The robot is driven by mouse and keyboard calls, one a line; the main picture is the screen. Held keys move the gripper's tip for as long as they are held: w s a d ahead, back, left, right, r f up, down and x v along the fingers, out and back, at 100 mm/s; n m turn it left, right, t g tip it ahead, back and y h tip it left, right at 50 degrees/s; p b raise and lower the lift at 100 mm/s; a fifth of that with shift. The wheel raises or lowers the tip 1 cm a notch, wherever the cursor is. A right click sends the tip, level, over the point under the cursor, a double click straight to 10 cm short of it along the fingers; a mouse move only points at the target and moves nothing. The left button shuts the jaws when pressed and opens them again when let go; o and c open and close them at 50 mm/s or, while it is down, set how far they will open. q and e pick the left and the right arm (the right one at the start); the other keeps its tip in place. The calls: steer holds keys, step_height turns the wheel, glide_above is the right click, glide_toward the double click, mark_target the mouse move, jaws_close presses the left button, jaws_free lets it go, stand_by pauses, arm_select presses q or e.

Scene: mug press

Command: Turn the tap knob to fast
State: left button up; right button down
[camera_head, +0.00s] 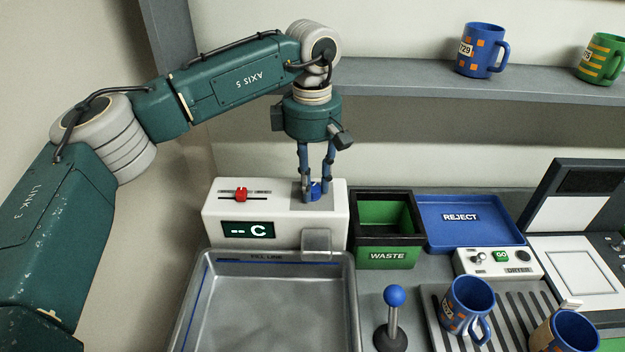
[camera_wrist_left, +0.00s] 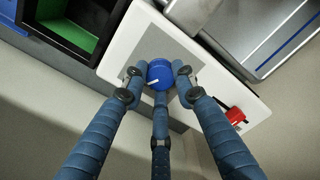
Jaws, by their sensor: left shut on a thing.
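The tap knob (camera_wrist_left: 160,74) is a blue round knob with a white pointer line, on a grey plate on top of the white tap box (camera_head: 275,213). In the head view the knob (camera_head: 315,187) is partly hidden by my fingers. My left gripper (camera_head: 314,192) reaches down from above and is shut on the knob; in the left wrist view its fingers (camera_wrist_left: 158,85) stand around the knob. The pointer line points toward the left finger in the wrist view. Any speed marks by the knob are too small or hidden. My right gripper is not in view.
A red slider (camera_head: 241,195) and a display (camera_head: 248,230) reading "-- C" are on the box. A grey basin (camera_head: 265,300) stands in front. A waste bin (camera_head: 384,258) and a blue reject tray (camera_head: 460,240) are to the right.

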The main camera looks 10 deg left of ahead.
arm_select(q)
steer(key=shift+w+r+m, duration=0.1)
steer(key=shift+r+m, duration=0.05)
steer(key=shift+m, duration=1.85)
steer(key=o, duration=1.2)
steer(key=shift+a, duration=0.1)
steer(key=shift+c, duration=0.2)
step_height(320, 180, up, 12)
